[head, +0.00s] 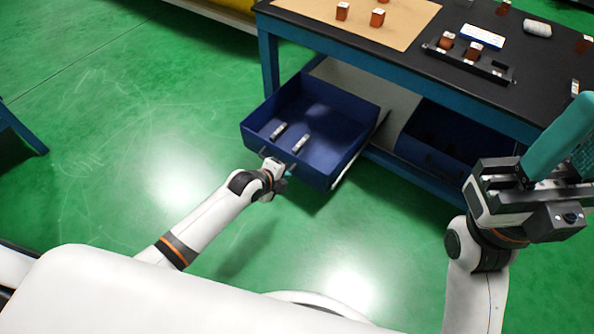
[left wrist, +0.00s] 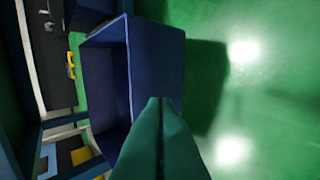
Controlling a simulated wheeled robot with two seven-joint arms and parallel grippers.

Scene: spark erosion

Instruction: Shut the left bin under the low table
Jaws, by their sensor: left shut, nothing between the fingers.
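The left bin (head: 345,108) is a blue open-topped drawer, pulled well out from under the low table (head: 400,72). Two small silvery pieces (head: 278,131) lie in it. My left gripper (head: 286,176) is shut and empty, just outside the bin's front wall. In the left wrist view its teal fingers (left wrist: 160,125) overlap the lower part of the blue bin (left wrist: 155,60); whether they touch it I cannot tell. My right gripper (head: 565,140) is raised at the right, its teal fingers partly cut off by the frame edge.
Another blue bin (head: 440,140) sits farther right under the table. The black tabletop carries a tan mat (head: 365,22), orange-brown blocks (head: 378,17), a dark tray (head: 490,66) and a white roll (head: 537,28). The green floor (head: 120,130) left of the bin is clear.

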